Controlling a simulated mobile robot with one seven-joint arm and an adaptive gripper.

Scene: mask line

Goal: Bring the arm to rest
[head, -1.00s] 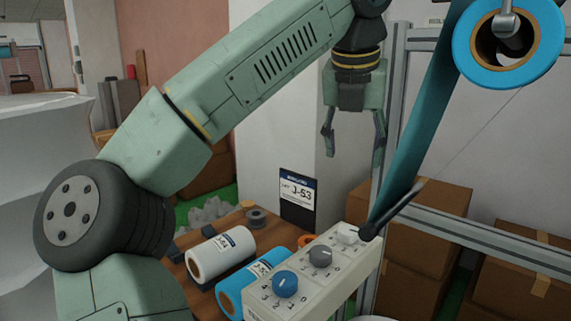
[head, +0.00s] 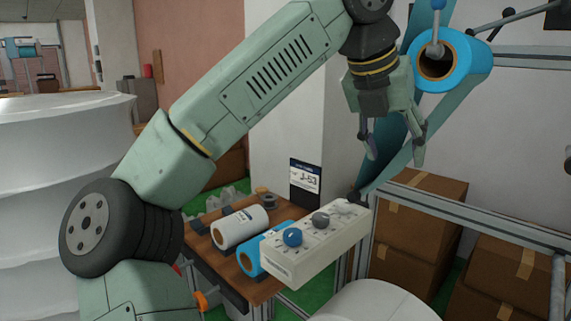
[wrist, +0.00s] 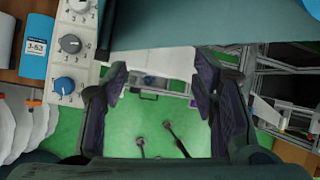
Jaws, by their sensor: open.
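My gripper (head: 393,153) hangs at the end of my pale green arm, fingers pointing down. Its fingers are spread apart with nothing between them. In the head view it is in front of the blue-green web that runs down from a blue roll (head: 476,62). In the wrist view my gripper (wrist: 163,95) is open over the green floor (wrist: 160,125). The control box (head: 315,245), with a blue knob (head: 292,237) and a grey knob (head: 320,220), is below and left of it. The box also shows at the upper left of the wrist view (wrist: 92,48).
Cardboard boxes (head: 417,228) stand behind a metal frame at right. White rounded shelves (head: 60,190) are at left.

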